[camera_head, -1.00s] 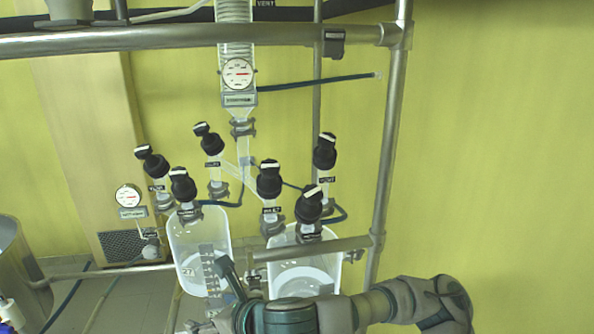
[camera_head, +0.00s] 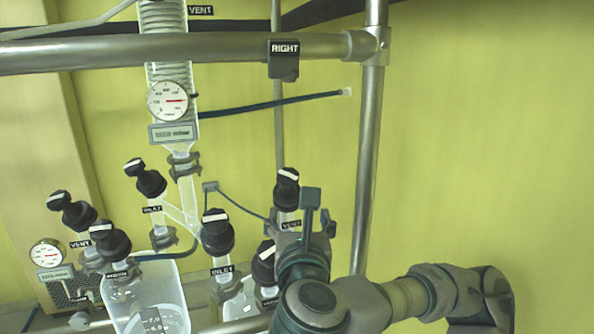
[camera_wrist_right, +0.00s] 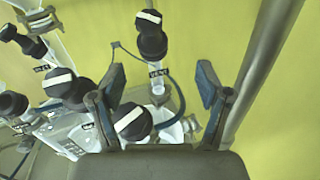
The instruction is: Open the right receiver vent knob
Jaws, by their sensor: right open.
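The right receiver vent knob (camera_head: 287,188) is black with a white bar on top, above a VENT label at the right of the knob group. In the right wrist view the vent knob (camera_wrist_right: 150,38) stands upright beyond the fingers, a little left of the middle. My right gripper (camera_head: 308,212) is just below and right of the knob in the head view, apart from it as far as I can tell. In the wrist view its two blue-grey fingers (camera_wrist_right: 160,82) are spread with nothing held between them. My left gripper is not in view.
An inlet knob (camera_head: 217,232) stands left of the vent. Another black knob (camera_wrist_right: 132,122) sits near my left-hand finger in the wrist view. The vertical steel post (camera_head: 370,160) is close on the right. A horizontal rail (camera_head: 200,47) crosses above. The yellow wall is clear at right.

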